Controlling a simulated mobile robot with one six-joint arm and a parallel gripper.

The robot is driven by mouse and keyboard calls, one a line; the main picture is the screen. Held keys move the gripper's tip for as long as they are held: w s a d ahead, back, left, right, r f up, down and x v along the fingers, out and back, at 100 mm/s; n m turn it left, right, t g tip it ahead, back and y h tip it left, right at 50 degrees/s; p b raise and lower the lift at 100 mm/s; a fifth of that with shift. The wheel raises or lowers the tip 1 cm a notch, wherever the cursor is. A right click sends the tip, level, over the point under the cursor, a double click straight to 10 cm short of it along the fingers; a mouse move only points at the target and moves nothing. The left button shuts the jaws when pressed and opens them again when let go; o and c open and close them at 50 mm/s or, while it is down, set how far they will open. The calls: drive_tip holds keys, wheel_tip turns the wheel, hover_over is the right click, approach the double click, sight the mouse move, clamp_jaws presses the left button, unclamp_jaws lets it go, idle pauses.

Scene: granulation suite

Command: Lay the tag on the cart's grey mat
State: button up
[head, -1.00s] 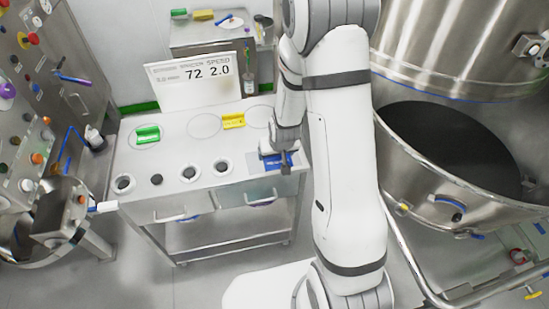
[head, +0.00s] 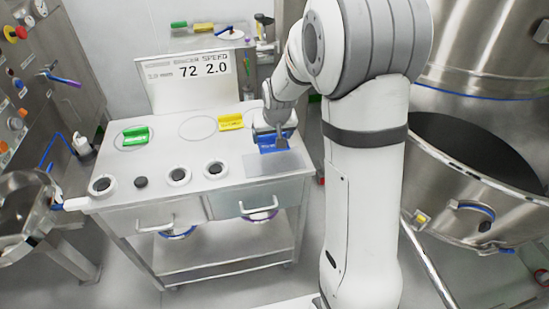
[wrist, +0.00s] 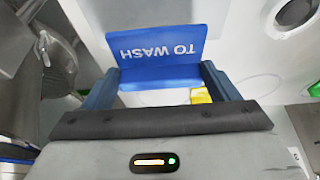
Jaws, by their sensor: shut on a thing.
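The tag is a blue folded piece reading "TO WASH" (wrist: 160,48) in the wrist view. It also shows in the head view (head: 268,145). My gripper (head: 276,136) is shut on the tag, with one finger at each side of it. The cart's grey mat (head: 274,165) is a flat rectangle at the front right of the cart top. The tag is at the mat's back edge in the head view. I cannot tell whether it touches the surface or hovers just above it.
A green piece (head: 136,136) and a yellow piece (head: 230,121) sit on the cart top (head: 165,155). Several round black-centred fittings line its front. A sign (head: 189,77) stands behind. A large steel vessel (head: 470,150) is at right.

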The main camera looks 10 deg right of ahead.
sight(272, 156)
drive_tip(key=shift+f, duration=3.3)
drive_tip(key=shift+f, duration=0.1)
drive_tip(key=o, duration=0.9)
drive_tip(key=v, duration=1.2)
drive_tip(key=shift+g, duration=0.9)
drive_tip(key=s+r, duration=0.2)
drive_tip(key=s, duration=0.6)
drive_tip(key=s+r, duration=0.2)
drive_tip(key=s, duration=0.6)
drive_tip(key=s+r, duration=0.2)
drive_tip(key=s, duration=0.6)
drive_tip(key=shift+d+r, duration=0.1)
drive_tip(key=shift+d, duration=0.15)
